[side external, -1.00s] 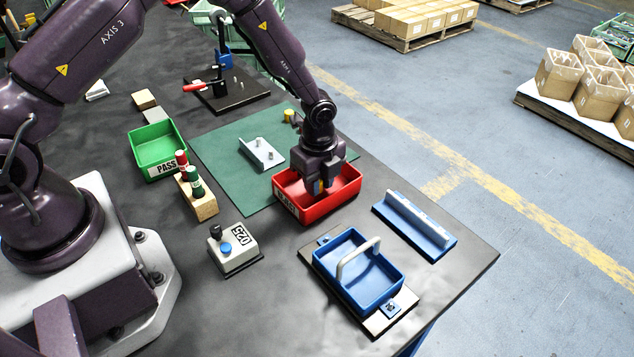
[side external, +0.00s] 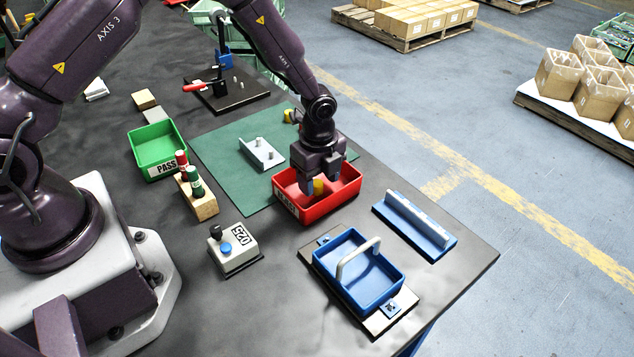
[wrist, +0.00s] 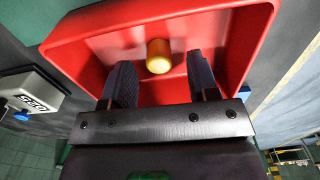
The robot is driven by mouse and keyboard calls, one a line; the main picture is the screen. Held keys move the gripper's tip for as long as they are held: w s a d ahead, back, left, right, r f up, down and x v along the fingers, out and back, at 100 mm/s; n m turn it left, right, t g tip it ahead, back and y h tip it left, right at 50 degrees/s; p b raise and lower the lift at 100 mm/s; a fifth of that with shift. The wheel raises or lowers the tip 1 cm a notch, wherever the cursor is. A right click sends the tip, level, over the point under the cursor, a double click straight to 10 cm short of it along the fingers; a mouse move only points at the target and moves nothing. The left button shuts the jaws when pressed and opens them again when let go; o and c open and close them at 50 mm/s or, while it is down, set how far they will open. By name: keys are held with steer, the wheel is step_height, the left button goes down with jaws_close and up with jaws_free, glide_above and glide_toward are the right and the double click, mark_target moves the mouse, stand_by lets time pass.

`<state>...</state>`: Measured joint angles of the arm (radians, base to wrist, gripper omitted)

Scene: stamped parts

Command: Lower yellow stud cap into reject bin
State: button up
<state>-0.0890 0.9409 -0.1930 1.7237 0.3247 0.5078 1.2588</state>
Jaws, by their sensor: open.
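The yellow stud cap (side external: 319,187) is inside the red reject bin (side external: 345,196), low between my fingers. In the wrist view the cap (wrist: 158,56) shows against the red floor of the bin (wrist: 262,30), with a clear gap to each finger. My gripper (side external: 321,183) is open, its fingertips down inside the bin on either side of the cap. In the wrist view my gripper (wrist: 160,75) shows both dark fingers spread apart. Whether the cap rests fully on the bin floor is hard to tell.
Another yellow piece (side external: 289,116) and a metal bracket (side external: 262,154) are on the green mat (side external: 222,143). A green PASS bin (side external: 155,150) stands left. A blue tray with a handle (side external: 358,270) and a blue rail block (side external: 415,225) stand close to the red bin.

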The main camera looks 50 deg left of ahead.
mark_target(304, 198)
step_height(304, 198, up, 12)
steer(key=f, duration=0.1)
steer(key=s+a+r+n+t, duration=0.2)
steer(key=s+r+n+t, duration=0.3)
steer(key=s+r+n, duration=1.3)
steer(key=s+r, duration=0.3)
steer(key=s, duration=0.1)
steer(key=shift+s+a+r+t, duration=0.25)
steer(key=shift+a+r+t, duration=0.05)
